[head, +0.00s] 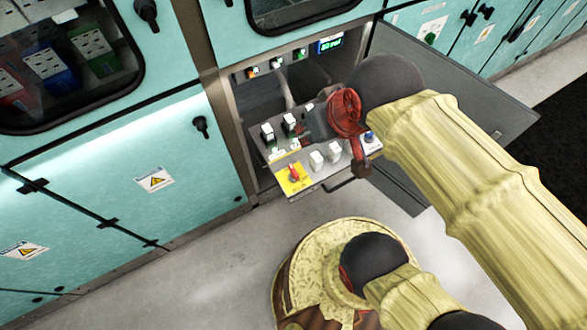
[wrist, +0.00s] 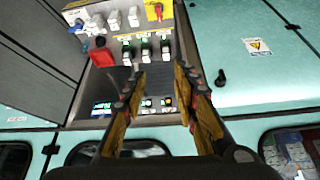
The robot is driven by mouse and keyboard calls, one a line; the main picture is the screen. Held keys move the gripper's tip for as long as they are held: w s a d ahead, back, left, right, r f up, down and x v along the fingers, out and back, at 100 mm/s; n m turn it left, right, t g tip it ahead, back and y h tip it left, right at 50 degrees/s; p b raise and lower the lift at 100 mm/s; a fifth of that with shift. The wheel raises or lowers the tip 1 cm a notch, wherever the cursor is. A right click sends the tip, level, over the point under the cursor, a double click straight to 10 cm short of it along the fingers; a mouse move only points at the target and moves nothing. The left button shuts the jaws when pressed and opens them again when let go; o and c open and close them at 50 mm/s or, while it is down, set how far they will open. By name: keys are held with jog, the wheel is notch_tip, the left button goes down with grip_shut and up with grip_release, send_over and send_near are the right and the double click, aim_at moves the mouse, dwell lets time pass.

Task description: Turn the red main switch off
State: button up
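The red main switch (head: 294,174) is a red rotary knob on a yellow plate at the front left corner of the pulled-out panel in the head view.
Black-and-white switches (wrist: 146,52) and white blocks (head: 316,160) stand near the knob. Another red handle (wrist: 101,55) and a blue knob (head: 372,140) are at the panel's other side. An open grey door (head: 450,90) flanks the bay. Teal cabinets (head: 110,170) surround it.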

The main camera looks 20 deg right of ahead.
aim_at(294, 170)
jog(key=w+f+g, duration=0.2)
jog(key=f, duration=0.8)
jog(key=w+f+g, duration=0.2)
jog(key=w+f, duration=0.1)
jog(key=f, duration=0.7)
jog(key=w+f+g, duration=0.2)
jog(key=w+f, duration=0.1)
jog(key=f, duration=0.7)
jog(key=shift+w+n+g, duration=0.15)
jog(key=shift+n+g, duration=0.15)
jog(key=shift+n, duration=0.1)
jog(key=shift+w+r+t, duration=0.15)
jog(key=shift+w+t, duration=0.05)
jog(key=shift+w, duration=0.4)
jog(key=shift+w+r+t, duration=0.1)
jog(key=shift+w+t, duration=0.1)
jog(key=shift+w, duration=0.4)
jog(key=shift+w+f, duration=0.1)
notch_tip(294, 170, down, 8)
jog(key=b, duration=0.2)
jog(key=shift+r+b, duration=0.25)
jog(key=shift+b, duration=0.1)
jog(key=shift+c, duration=1.1)
grip_shut()
